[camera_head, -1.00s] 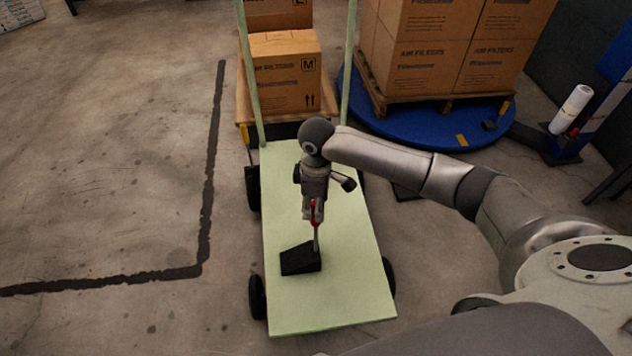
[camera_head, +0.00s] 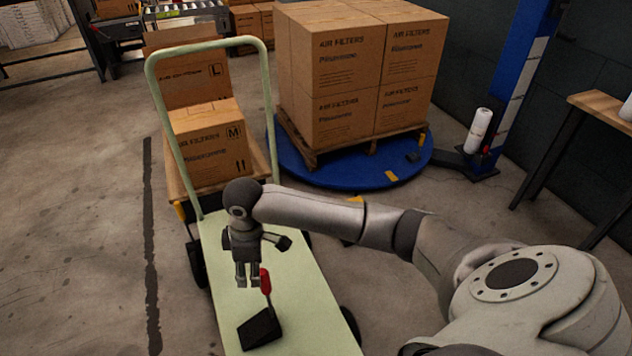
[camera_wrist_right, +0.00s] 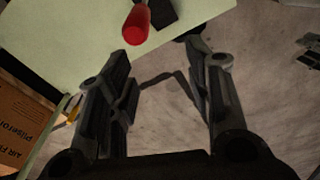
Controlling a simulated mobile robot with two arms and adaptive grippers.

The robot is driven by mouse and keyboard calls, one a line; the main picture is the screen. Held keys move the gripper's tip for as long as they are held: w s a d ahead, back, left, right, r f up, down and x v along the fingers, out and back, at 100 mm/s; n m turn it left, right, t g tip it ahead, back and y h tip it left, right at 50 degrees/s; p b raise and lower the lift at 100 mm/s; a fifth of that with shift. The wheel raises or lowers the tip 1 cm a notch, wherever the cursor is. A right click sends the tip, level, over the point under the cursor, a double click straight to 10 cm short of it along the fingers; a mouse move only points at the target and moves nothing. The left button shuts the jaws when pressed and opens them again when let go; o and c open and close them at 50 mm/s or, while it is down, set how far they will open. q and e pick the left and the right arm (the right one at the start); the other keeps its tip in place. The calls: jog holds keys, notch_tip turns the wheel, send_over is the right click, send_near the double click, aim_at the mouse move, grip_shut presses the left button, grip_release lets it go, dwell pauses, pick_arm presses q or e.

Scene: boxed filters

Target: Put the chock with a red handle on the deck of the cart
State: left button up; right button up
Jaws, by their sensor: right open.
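The black wedge-shaped chock (camera_head: 260,329) rests on the pale green deck of the cart (camera_head: 303,312), with its red handle (camera_head: 265,281) standing up. My right gripper (camera_head: 248,284) is open and empty, just left of the handle's top and apart from it in the head view. In the right wrist view the red handle (camera_wrist_right: 136,25) shows beyond the open fingers (camera_wrist_right: 172,62), with part of the black chock (camera_wrist_right: 160,10) at the top edge. The left gripper is not in view.
The cart's green push handle (camera_head: 205,45) rises at its far end. Behind it stand boxes marked M (camera_head: 208,145) and L (camera_head: 190,85). Stacked air filter boxes (camera_head: 345,110) sit on a pallet over a blue round platform (camera_head: 345,172). Open floor lies left of the cart.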

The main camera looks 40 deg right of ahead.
jog(key=s+a+f+m+t+y, duration=0.3)
jog(key=s+a+f, duration=0.2)
jog(key=a+f, duration=0.25)
jog(key=s+d+f+m+h, duration=0.1)
jog(key=s+d+f+m, duration=0.1)
jog(key=s+f, duration=0.4)
jog(key=s+d+f+m+h, duration=0.1)
jog(key=s+d+f+m, duration=0.1)
jog(key=s+d+f, duration=0.2)
jog(key=s+d+f+m+g+h, duration=0.1)
jog(key=s+d+f+m, duration=0.1)
jog(key=s+d+f, duration=0.2)
jog(key=s+f, duration=0.3)
jog(key=s, duration=0.1)
jog(key=shift+s+f+h, duration=0.25)
jog(key=shift+f+h, duration=0.15)
